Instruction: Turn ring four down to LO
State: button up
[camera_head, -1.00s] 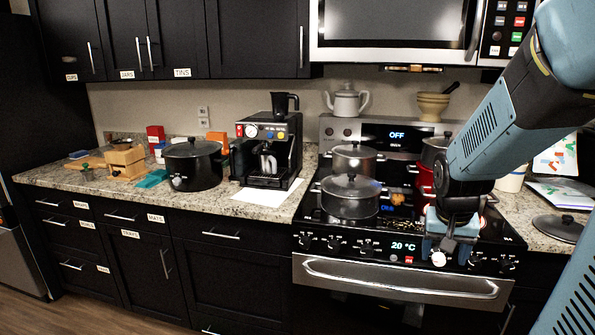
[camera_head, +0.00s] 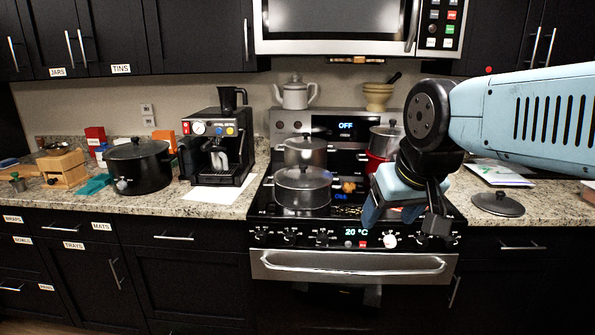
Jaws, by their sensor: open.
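The stove (camera_head: 262,205) stands in the middle, with a row of dark knobs along its front panel, such as a left knob (camera_head: 290,237) and two at the right, a right knob (camera_head: 420,238) and an end knob (camera_head: 448,240). A white knob (camera_head: 390,240) sits right of the lit 20 °C display (camera_head: 355,232). I cannot read which knob is ring four or any setting. My gripper (camera_head: 406,222) is open, its two fingers spread above and in front of the right part of the panel. No knob is visibly between them. The gripper hides part of the right cooktop.
A loose lid (camera_head: 498,203) lies on the right counter. A coffee machine (camera_head: 217,148) and black pot (camera_head: 139,167) stand left.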

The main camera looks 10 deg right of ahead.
aim_at(451, 243)
jog(key=z, duration=0.7)
